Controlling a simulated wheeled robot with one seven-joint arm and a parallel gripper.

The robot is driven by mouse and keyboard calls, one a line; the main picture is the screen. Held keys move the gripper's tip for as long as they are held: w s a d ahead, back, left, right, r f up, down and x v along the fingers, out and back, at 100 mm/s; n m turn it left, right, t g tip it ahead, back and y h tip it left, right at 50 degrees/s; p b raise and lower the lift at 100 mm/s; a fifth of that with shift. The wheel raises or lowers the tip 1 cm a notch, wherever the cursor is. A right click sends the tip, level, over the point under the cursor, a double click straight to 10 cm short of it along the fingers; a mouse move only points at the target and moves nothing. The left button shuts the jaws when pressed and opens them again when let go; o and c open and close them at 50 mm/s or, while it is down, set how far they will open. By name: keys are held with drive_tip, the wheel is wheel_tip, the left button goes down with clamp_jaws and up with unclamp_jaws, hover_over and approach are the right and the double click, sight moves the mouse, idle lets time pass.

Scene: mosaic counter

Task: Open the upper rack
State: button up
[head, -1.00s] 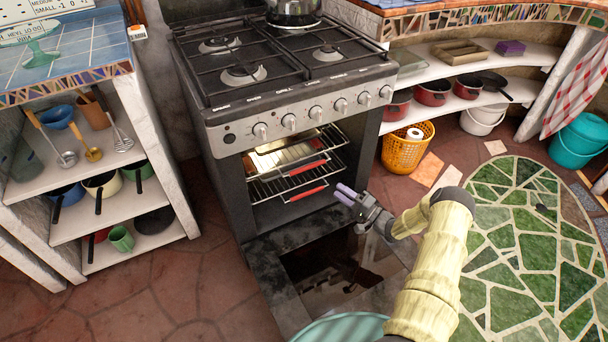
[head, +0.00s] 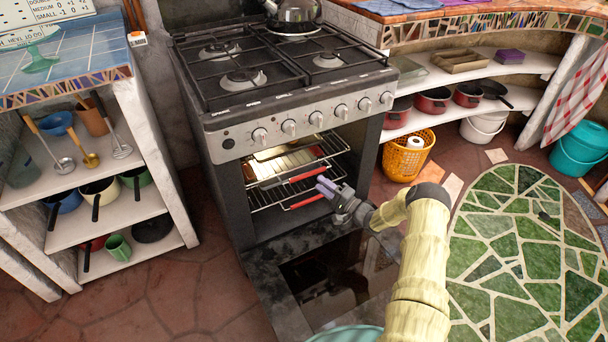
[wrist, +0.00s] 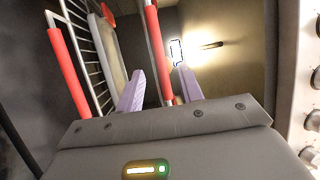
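The oven (head: 222,200) stands open with its door (head: 268,290) lowered. Inside are two wire racks. The upper rack has a red handle bar (head: 306,173) and bears a light-coloured tray or food (head: 287,162). The lower rack has its own red handle (head: 305,201). My gripper (head: 325,187), with purple fingers, is at the right end of the handles, in front of the opening. In the wrist view the fingers (wrist: 160,78) are apart, and the upper red handle (wrist: 153,45) lines up between them. I cannot tell whether they touch it. The lower red handle (wrist: 70,75) lies left of them.
The stove knobs (head: 316,118) are above the opening. A shelf unit with pots (head: 100,190) stands left. An orange basket (head: 408,158) and a curved shelf (head: 480,60) are to the right.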

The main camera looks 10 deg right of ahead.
drive_tip(key=b+x, duration=0.2)
drive_tip(key=x, duration=0.6)
drive_tip(key=shift+w+a, duration=0.2)
drive_tip(key=shift+w, duration=0.1)
drive_tip(key=shift+r, duration=0.1)
clamp_jaws()
